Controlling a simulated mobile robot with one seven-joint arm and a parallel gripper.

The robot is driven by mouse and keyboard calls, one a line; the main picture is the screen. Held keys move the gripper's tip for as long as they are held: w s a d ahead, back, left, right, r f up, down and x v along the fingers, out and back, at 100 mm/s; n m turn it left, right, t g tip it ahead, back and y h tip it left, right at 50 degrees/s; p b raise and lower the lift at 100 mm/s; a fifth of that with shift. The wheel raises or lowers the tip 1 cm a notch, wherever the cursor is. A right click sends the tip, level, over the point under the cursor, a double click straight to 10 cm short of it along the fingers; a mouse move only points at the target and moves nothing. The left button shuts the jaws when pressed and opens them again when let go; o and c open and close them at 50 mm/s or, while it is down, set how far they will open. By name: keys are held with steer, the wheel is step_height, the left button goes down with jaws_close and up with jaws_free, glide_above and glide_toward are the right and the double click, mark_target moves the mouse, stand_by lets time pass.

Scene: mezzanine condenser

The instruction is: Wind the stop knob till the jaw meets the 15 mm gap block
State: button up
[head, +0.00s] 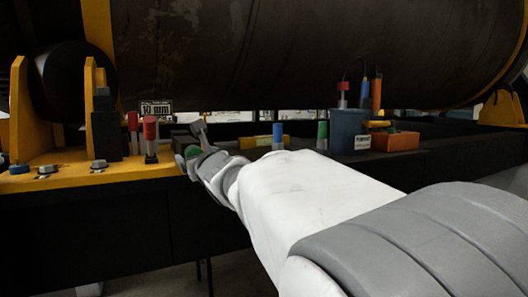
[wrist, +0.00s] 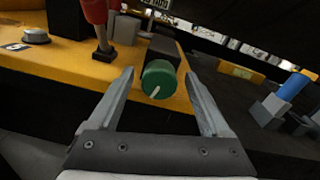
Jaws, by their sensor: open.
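The green stop knob (wrist: 158,78) has a white pointer line and sits on the front of a dark block (wrist: 163,50) in the wrist view. My gripper (wrist: 160,88) is open, with one finger on each side of the knob and space showing between. In the head view my gripper (head: 194,142) is at the knob (head: 192,152), which it partly hides. Red-handled pieces (head: 151,128) stand left of it on the yellow plate. I cannot tell which piece is the 15 mm gap block, and the jaw is not clearly made out.
A small sign (head: 156,108) reads "10 mm". Blue-topped (head: 278,132) and green-topped (head: 322,130) pieces stand to the right. A blue bin (head: 348,130) and an orange box (head: 395,140) are farther right. A large dark cylinder (head: 300,50) overhangs the bench. Bolts (head: 98,165) stick up at left.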

jaws_close()
stand_by(0.3)
steer(key=shift+f+m+b, duration=0.1)
steer(key=shift+m+b, duration=0.2)
steer(key=shift+b, duration=0.1)
steer(key=shift+m+b, duration=0.3)
steer(key=shift+b, duration=0.05)
steer(key=shift+d+f+m+b, duration=0.1)
steer(key=shift+m+b, duration=0.85)
steer(key=shift+m, duration=0.05)
steer(key=shift+m+b, duration=1.2)
steer(key=shift+m, duration=1)
